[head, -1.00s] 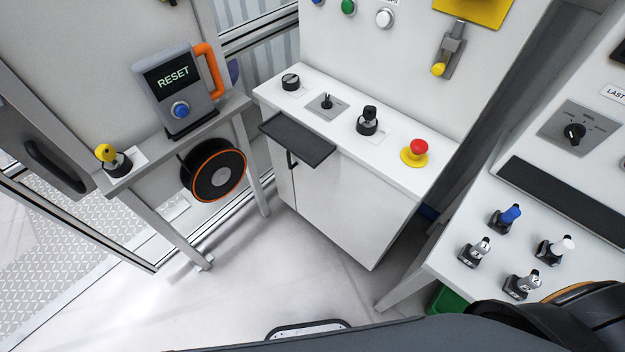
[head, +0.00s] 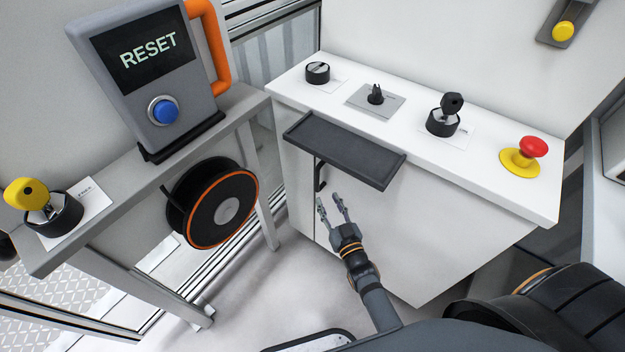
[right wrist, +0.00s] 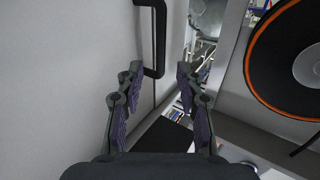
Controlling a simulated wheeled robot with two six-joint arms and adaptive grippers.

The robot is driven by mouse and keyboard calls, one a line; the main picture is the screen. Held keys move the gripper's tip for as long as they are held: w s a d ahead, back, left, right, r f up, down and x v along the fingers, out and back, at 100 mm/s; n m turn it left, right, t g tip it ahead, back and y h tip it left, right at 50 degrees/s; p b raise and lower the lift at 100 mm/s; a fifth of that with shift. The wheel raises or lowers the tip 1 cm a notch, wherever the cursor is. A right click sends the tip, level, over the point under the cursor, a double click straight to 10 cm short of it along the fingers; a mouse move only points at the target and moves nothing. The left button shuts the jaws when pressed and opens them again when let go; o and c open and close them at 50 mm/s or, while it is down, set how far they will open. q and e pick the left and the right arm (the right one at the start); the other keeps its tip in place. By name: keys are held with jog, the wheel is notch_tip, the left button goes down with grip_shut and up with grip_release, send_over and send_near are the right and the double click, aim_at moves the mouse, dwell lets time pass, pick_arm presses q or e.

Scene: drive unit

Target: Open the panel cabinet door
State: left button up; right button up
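The white panel cabinet (head: 420,235) stands under the control desk. Its door looks shut, with a black bar handle (head: 320,174) near a vertical seam on the left part of the front. The upper part of the handle is hidden under the dark tray in the head view. My right gripper (head: 332,204) is open and empty, just below and in front of the handle. In the right wrist view the handle (right wrist: 160,45) is ahead, between the lines of the two spread fingers (right wrist: 158,82); I see no contact. My left gripper is not in view.
A dark tray (head: 345,150) juts out above the handle. The white desk top (head: 290,84) carries several knobs and a red emergency button (head: 533,147). At left are a RESET box (head: 150,75) and an orange-rimmed reel (head: 218,208). Floor in front is free.

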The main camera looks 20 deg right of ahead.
aim_at(318, 182)
jog(key=w, duration=0.4)
jog(key=shift+a, duration=0.2)
jog(key=w, duration=0.2)
jog(key=w+b, duration=0.1)
jog(key=w, duration=0.2)
jog(key=shift+w+a+f, duration=0.15)
jog(key=shift+w+a, duration=0.05)
jog(key=shift+w, duration=0.2)
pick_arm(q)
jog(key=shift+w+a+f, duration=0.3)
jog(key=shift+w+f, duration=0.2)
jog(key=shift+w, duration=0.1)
pick_arm(e)
grip_shut()
